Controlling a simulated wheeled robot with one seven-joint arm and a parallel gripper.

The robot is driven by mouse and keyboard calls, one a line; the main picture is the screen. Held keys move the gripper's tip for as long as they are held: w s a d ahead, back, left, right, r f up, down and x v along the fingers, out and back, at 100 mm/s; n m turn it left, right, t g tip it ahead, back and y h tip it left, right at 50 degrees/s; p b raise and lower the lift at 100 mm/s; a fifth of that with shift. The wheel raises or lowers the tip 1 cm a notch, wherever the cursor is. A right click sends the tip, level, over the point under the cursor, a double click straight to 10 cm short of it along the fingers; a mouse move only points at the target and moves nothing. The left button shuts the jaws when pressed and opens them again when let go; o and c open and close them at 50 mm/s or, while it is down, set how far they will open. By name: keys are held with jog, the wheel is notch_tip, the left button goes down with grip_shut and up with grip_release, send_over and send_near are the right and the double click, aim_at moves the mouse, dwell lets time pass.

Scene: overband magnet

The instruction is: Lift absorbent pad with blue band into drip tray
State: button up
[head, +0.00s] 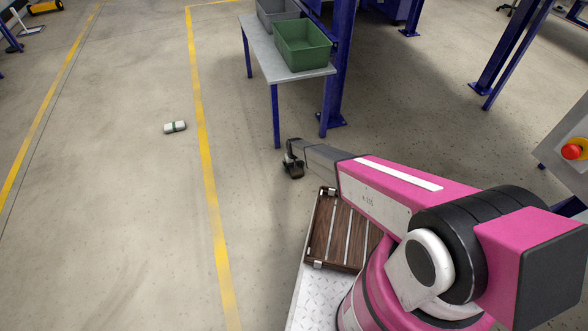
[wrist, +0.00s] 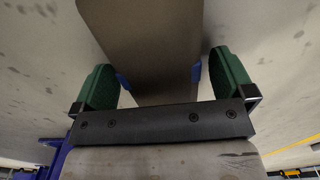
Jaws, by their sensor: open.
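I see no pad with a blue band. A small white roll-shaped item with a dark green band (head: 175,127) lies on the floor at the left in the head view, well away from my gripper. I cannot make out a drip tray for certain. A green open bin (head: 303,45) stands on a grey table; its inside looks empty where it shows. My gripper (head: 293,168) hangs low in front of the table. In the wrist view my gripper (wrist: 160,62) is open, with green finger pads apart and nothing between them.
The grey table (head: 262,50) has blue legs and also holds a grey bin (head: 277,11). A blue post (head: 338,70) stands beside it. A yellow floor line (head: 205,150) runs between my gripper and the banded item.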

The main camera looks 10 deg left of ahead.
jog(key=c, duration=0.9)
